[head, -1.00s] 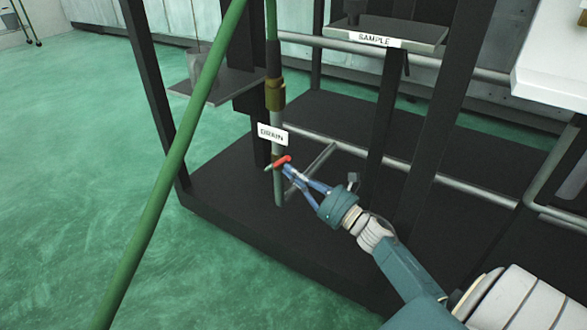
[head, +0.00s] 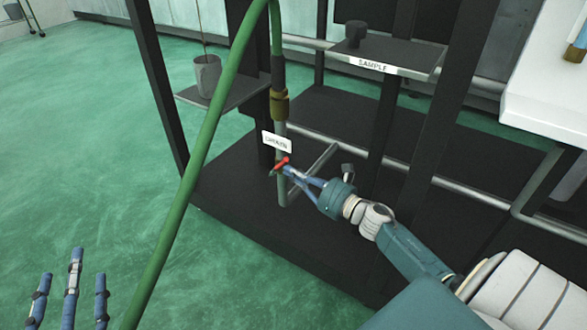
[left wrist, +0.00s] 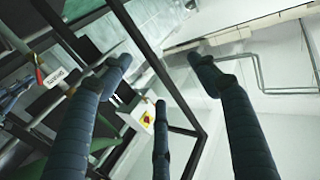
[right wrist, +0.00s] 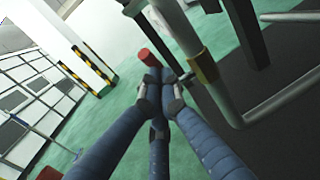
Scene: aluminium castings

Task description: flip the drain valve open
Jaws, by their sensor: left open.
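The drain valve's red handle (head: 281,163) sits on the thin vertical pipe (head: 283,190) below the white drain label (head: 277,142). My right gripper (head: 287,171) has its fingertips together right at the handle. In the right wrist view its fingers (right wrist: 157,82) converge, and a red handle end (right wrist: 148,57) shows just beyond the tips; I cannot tell whether they touch it. My left gripper (head: 72,282) is open and empty at the lower left of the head view, well away from the valve. In the left wrist view its fingers (left wrist: 160,95) are spread, with the label (left wrist: 55,78) at left.
A green hose (head: 190,185) arches in front of the frame and joins the pipe above a brass fitting (head: 280,104). A grey cup (head: 207,75) stands on a side shelf. The sample shelf (head: 400,58) and dark posts stand right of the valve. The green floor at left is clear.

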